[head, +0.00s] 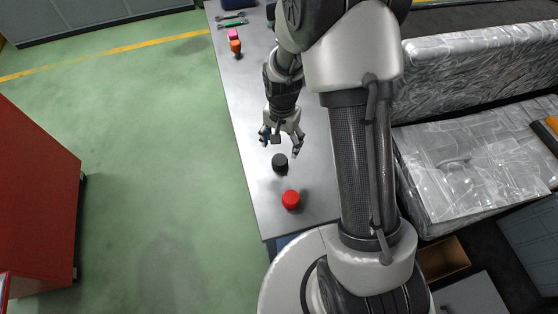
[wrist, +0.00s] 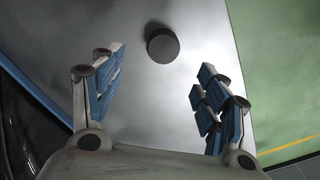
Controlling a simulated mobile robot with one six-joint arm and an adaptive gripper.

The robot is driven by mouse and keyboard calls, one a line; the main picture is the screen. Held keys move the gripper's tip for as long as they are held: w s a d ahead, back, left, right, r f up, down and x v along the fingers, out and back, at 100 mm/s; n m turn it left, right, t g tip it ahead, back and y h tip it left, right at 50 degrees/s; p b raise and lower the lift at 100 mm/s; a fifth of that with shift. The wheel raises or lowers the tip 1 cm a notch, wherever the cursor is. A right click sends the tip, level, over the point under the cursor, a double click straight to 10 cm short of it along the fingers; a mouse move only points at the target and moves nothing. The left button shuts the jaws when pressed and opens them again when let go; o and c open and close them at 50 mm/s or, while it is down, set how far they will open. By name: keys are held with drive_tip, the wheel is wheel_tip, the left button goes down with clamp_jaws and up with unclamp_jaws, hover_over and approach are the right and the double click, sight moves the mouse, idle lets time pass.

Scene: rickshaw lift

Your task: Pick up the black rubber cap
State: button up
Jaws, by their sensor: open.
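The black rubber cap (head: 280,161) stands on the grey metal table (head: 250,130). It is a short, round, dark piece. In the wrist view the cap (wrist: 162,46) lies ahead of my gripper (wrist: 160,82), near the top middle, roughly between the lines of the two fingers but beyond their tips. My gripper (head: 280,148) is open and empty in the head view, just above the cap in the picture. The blue finger pads are wide apart and do not touch the cap.
A red round cap (head: 291,199) stands near the table's lower end, close to the black cap. Orange (head: 236,47) and pink (head: 233,34) pieces and tools (head: 231,20) lie at the far end. A plastic-wrapped block (head: 480,160) is to the right.

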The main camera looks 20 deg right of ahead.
sight(280, 159)
drive_tip(key=f+b, duration=0.1)
drive_tip(key=f, duration=0.4)
drive_tip(key=f+b, duration=0.2)
drive_tip(key=f, duration=0.3)
drive_tip(key=shift+w+a+f, duration=0.15)
drive_tip(key=shift+w+a, duration=0.05)
drive_tip(key=shift+c, duration=0.3)
drive_tip(key=c, duration=1)
